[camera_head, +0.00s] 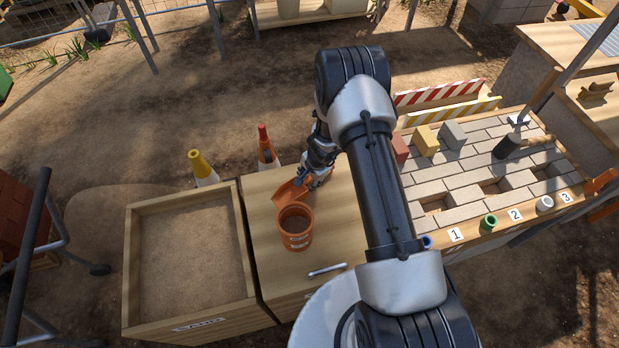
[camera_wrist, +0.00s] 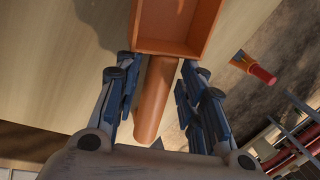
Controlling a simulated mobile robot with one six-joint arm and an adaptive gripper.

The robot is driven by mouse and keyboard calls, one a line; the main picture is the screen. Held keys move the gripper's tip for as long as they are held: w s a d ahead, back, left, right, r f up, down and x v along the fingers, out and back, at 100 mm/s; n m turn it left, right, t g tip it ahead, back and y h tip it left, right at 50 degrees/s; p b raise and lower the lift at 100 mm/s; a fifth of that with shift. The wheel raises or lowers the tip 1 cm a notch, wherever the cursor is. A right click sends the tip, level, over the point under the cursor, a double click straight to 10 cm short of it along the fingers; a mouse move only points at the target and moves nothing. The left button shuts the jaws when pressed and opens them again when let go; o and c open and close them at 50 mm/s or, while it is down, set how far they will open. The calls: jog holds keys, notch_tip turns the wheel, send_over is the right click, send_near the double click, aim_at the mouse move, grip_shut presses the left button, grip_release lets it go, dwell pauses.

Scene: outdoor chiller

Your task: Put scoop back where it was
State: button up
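The orange scoop (camera_head: 288,193) is beside the orange bucket (camera_head: 295,228) on the wooden cabinet top. In the wrist view its square bowl (camera_wrist: 177,22) is at the top, and its round handle (camera_wrist: 157,95) runs down between my fingers. My gripper (camera_head: 316,178) is at the handle end of the scoop. In the wrist view my gripper's fingers (camera_wrist: 160,78) stand on both sides of the handle, with narrow gaps seeming to show. I cannot tell whether they touch it, or whether the scoop rests on the top. The bucket holds brown material.
A sand box (camera_head: 190,262) stands left of the cabinet top (camera_head: 262,215). Traffic cones (camera_head: 266,150) stand behind it. A brick bench (camera_head: 470,165) with blocks and numbered places is on the right. Bare wood shows around the bucket.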

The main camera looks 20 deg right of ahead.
jog(key=shift+o, duration=0.4)
jog(key=shift+r, duration=0.1)
jog(key=shift+r+p, duration=0.35)
jog(key=shift+r, duration=0.05)
jog(key=s+a+r+n+y+p, duration=0.1)
jog(key=s+a+r+n, duration=0.15)
jog(key=r, duration=1.05)
jog(key=s+a+r+n+t+p, duration=0.1)
jog(key=s+r+n, duration=0.25)
jog(key=r, duration=0.95)
jog(key=s+a+r+n+y+p, duration=0.1)
jog(key=s+a+r+n+p, duration=0.15)
jog(key=r, duration=1.05)
jog(key=s+d+r+n+h, duration=0.1)
jog(key=s+r, duration=0.4)
jog(key=s, duration=0.6)
jog(key=s+d+r+n+h, duration=0.2)
jog(key=s+d+r+n, duration=0.1)
jog(key=s, duration=0.8)
notch_tip(320, 180, up, 2)
jog(key=shift+s+d+r+n+t+b, duration=0.15)
jog(key=shift+s+n+t+b, duration=0.3)
jog(key=shift+n, duration=0.1)
jog(key=shift+w, duration=0.1)
